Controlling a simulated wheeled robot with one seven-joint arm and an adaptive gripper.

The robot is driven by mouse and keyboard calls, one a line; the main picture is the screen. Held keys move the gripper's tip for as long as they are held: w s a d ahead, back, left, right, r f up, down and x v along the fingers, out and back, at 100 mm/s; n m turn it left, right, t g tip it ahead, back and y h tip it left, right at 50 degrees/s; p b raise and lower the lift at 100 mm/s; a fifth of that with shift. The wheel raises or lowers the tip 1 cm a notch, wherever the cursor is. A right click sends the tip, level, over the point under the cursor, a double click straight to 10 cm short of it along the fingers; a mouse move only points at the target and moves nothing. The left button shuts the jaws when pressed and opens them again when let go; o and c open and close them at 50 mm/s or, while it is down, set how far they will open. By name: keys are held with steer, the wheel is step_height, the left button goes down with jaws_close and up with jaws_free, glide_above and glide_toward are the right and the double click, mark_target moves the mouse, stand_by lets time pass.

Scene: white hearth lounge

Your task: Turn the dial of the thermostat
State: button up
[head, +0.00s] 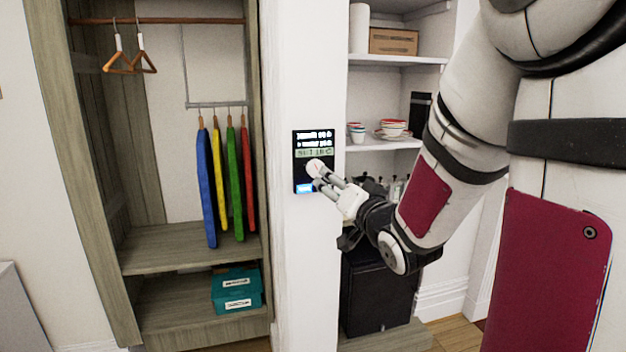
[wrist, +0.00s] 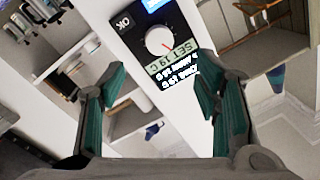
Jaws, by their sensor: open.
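The thermostat (head: 299,147) is a black panel on the white wall column, with white text, a pale display and a blue patch at its bottom. Its round white dial (head: 315,166) has a red pointer line. The wrist view shows the thermostat upside down and tilted, with the dial (wrist: 160,41) beside a display that seems to read SET 19 C (wrist: 172,58). My gripper (head: 321,178) is in front of the panel's lower right, close to the dial. In the wrist view my gripper (wrist: 158,80) is open, its fingers spread wide with nothing between them. I cannot tell whether a fingertip touches the dial.
A wardrobe (head: 190,240) with hangers and coloured hanging boards stands left of the column; a teal box (head: 237,290) lies at its bottom. Right of the column are shelves (head: 390,60) with cups and bowls (head: 392,128), and a black cabinet (head: 375,290) below.

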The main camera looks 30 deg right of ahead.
mark_target(318, 171)
steer(key=shift+w+f+b, duration=0.1)
steer(key=shift+w+b, duration=0.15)
steer(key=shift+b, duration=0.3)
steer(key=x, duration=1.1)
steer(key=shift+s, duration=0.1)
steer(key=c, duration=1.1)
